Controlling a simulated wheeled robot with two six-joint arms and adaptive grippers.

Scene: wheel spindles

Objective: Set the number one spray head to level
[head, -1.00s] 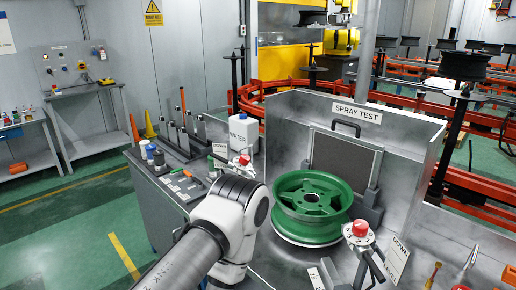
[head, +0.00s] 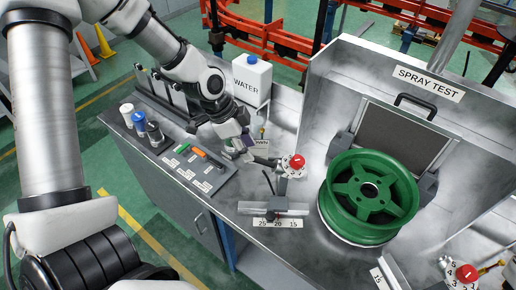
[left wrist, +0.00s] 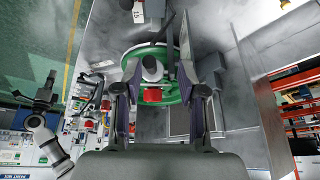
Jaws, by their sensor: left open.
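One spray head with a red knob (head: 297,161) stands left of the green wheel (head: 370,197). A partly covered tag (head: 262,143) ending in "OWN" is beside it. A second red-knobbed spray head (head: 467,272) is at the lower right. I cannot read which is number one. My left gripper (head: 246,143) is just left of the first head. In the left wrist view my left gripper (left wrist: 159,100) is open, its fingers on either side of the red knob (left wrist: 152,95) in the picture; contact is unclear. What appears to be my right gripper (left wrist: 42,97) is far left there, its jaws unclear.
A metal spray booth (head: 318,85) surrounds the wheel's back. A scale (head: 278,222) marked 25, 20, 15 lies in front of the first head. A water container (head: 252,80), small jars (head: 138,122) and a tool tray (head: 200,168) are on the bench's left.

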